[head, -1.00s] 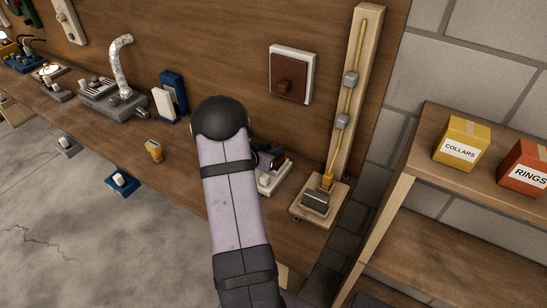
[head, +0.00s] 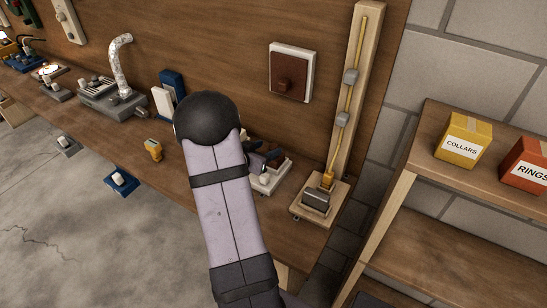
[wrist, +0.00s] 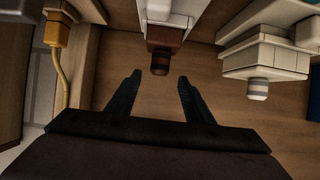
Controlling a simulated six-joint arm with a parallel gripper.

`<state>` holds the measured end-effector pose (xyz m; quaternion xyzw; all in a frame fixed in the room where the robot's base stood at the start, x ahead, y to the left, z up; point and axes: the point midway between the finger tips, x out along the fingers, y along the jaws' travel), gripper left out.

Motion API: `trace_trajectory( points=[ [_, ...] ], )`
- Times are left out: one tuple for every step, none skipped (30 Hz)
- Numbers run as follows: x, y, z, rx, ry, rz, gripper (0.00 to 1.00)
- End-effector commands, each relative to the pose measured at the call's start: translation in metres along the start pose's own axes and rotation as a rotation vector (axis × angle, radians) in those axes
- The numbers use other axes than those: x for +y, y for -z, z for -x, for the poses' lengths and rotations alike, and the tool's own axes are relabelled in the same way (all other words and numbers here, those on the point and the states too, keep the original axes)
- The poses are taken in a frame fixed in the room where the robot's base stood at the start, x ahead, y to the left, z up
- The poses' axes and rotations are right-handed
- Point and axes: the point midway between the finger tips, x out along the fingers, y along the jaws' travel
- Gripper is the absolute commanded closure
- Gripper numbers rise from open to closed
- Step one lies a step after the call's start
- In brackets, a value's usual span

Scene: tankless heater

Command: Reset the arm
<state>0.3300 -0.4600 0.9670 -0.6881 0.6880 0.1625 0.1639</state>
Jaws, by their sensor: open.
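My gripper (wrist: 157,92) is open and empty in the wrist view, its two dark fingers spread apart. A brown knob (wrist: 160,62) on a white block (wrist: 172,14) shows beyond and between the fingertips, apart from them. In the head view, my arm rises from the lower edge and bends at a black joint. My gripper shows only in part there, dark and close to a white-based device (head: 271,179) on the bench. The arm hides part of that device. I cannot tell from the head view whether they touch.
A wooden post with a yellow cord (head: 354,92) stands at the right end of the bench (head: 185,172). A brown wall panel (head: 291,73) hangs behind. Shelves (head: 440,245) with a yellow box (head: 463,141) and a red box (head: 527,164) stand right. Grey metal devices (head: 108,98) line the left.

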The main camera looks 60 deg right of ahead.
Motion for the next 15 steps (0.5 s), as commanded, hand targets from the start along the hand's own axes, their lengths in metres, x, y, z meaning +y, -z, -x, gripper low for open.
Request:
trace_trajectory(
  points=[
    [-0.001,0.0,0.007,0.002,0.004,0.0,0.53],
    [-0.001,0.0,0.01,0.001,0.003,-0.001,0.53],
    [-0.001,0.0,0.014,0.001,0.002,-0.001,0.53],
    [-0.001,0.0,0.016,0.001,0.003,0.0,0.53],
    [-0.001,0.0,0.018,0.001,0.003,0.0,0.53],
    [-0.001,0.0,0.021,0.001,0.002,0.0,0.53],
    [-0.001,0.0,0.022,0.001,0.002,0.0,0.53],
    [-0.001,0.001,0.023,0.001,0.001,0.0,0.53],
    [0.0,0.001,0.024,0.001,0.001,0.0,0.53],
    [0.0,0.001,0.025,0.001,0.001,0.0,0.53],
    [0.0,0.001,0.025,0.001,0.0,0.0,0.53],
    [0.0,0.001,0.025,0.001,0.0,0.0,0.53],
    [0.0,0.001,0.025,0.001,0.0,0.0,0.53],
    [0.0,0.001,0.025,0.001,0.0,0.0,0.53],
    [0.0,0.001,0.025,0.001,0.0,0.0,0.53]
  ],
)
